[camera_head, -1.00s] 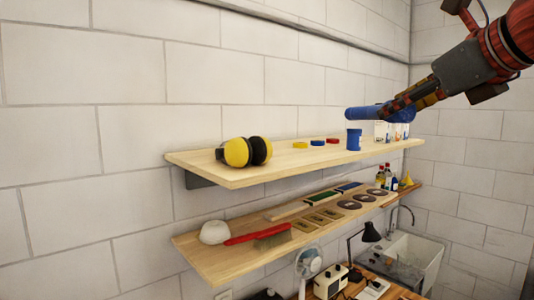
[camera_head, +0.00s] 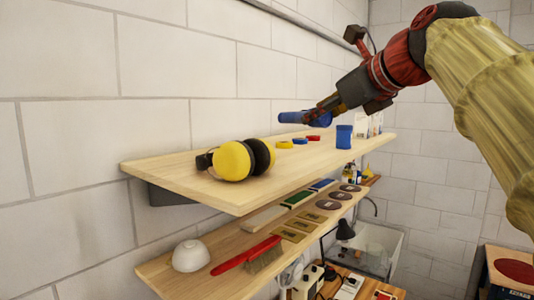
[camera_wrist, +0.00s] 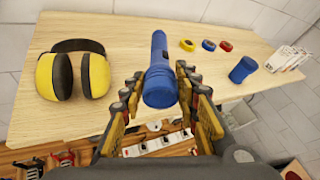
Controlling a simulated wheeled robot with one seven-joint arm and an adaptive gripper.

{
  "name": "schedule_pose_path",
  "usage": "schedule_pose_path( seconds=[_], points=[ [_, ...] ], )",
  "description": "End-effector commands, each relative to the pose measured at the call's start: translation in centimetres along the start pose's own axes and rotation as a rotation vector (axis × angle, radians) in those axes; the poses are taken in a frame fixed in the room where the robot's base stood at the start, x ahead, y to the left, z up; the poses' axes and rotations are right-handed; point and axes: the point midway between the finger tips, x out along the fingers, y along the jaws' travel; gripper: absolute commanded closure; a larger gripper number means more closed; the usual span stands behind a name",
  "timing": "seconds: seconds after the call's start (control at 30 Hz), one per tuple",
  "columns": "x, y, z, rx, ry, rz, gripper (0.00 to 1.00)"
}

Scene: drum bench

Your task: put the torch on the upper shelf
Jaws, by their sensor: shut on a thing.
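The blue torch (camera_head: 304,118) is held level in my gripper (camera_head: 318,117), above the upper shelf (camera_head: 190,172). In the wrist view the torch (camera_wrist: 160,72) lies between the two fingers of my gripper (camera_wrist: 160,92), its wide end toward me and its narrow end pointing over the shelf board (camera_wrist: 130,40). The gripper is shut on the torch. I see no contact between torch and shelf; the gap's height is hard to tell.
Yellow-and-black ear defenders (camera_head: 236,160) sit on the upper shelf's near left part. Bare board lies between. A lower shelf (camera_head: 215,245) holds a brush and bowl.

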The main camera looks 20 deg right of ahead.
Motion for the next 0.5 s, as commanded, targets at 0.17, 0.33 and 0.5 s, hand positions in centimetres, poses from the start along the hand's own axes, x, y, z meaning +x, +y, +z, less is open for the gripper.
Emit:
schedule_pose_path(
  seconds=[0.17, 0.33, 0.5],
  points=[
    [4.1, -0.7, -0.9, 0.000, -0.001, 0.002, 1.00],
    [7.0, -0.8, -2.9, 0.000, -0.001, 0.001, 1.00],
    [8.4, -0.8, -3.7, -0.001, -0.002, 0.001, 1.00]
  ],
)
